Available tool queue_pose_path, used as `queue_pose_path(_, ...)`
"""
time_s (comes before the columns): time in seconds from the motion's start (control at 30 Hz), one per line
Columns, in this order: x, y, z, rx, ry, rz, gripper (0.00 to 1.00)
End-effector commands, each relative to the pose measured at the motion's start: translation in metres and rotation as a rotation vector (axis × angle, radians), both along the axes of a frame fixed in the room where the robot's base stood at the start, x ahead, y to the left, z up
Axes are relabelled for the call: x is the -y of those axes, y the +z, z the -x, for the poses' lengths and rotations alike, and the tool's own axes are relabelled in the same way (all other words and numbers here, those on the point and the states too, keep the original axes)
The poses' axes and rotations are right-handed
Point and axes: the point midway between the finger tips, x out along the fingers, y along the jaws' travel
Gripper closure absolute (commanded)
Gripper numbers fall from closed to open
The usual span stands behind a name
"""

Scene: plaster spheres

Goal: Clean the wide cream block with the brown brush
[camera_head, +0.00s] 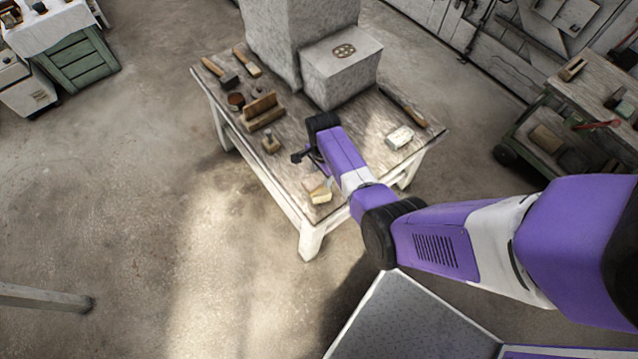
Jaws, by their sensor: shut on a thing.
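A small cream block (321,198) lies near the table's front corner. A brown piece (313,185), which looks like the brown brush, is directly at its upper left edge; I cannot tell whether they touch. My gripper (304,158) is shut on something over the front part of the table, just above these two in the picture. The purple arm link hides much of the gripper, and the held thing's grip is not clear.
A workbench (590,95) stands right.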

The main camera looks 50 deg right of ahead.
Motion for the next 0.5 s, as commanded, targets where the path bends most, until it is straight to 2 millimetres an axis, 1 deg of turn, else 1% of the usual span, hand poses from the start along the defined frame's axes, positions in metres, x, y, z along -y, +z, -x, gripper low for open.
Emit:
queue_pose_path(0.23, 0.0001, 0.0002, -0.0004, 0.001, 0.000, 0.000, 0.87)
queue_pose_path(0.5, 0.0001, -0.0042, -0.0004, 0.001, 0.000, 0.000, 0.87)
